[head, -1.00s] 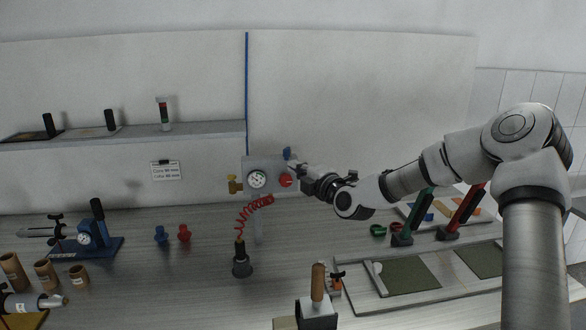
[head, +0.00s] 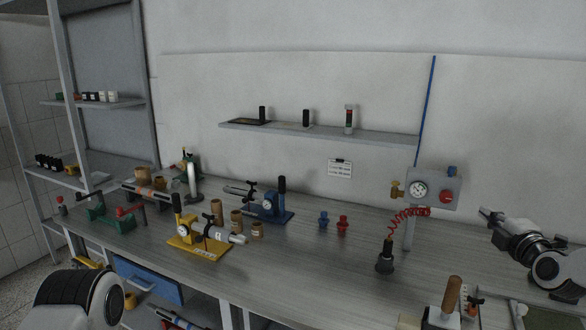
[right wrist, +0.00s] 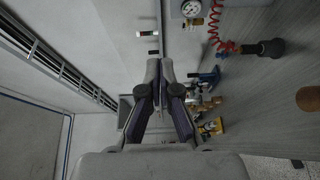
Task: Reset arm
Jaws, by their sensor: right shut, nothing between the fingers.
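My right gripper (head: 487,217) is at the right of the head view, above the bench and to the right of the grey gauge box (head: 449,188). It is shut and empty, and touches nothing that I can see. In the right wrist view its fingers (right wrist: 160,66) come together in front of the camera. A white rounded part of my left arm (head: 80,298) shows at the lower left of the head view. My left gripper is not in view.
A wooden-handled tool (head: 450,297) stands at the bench's front right. A black nozzle (head: 385,258) on a red coiled hose stands below the gauge box. The bench middle is fairly clear.

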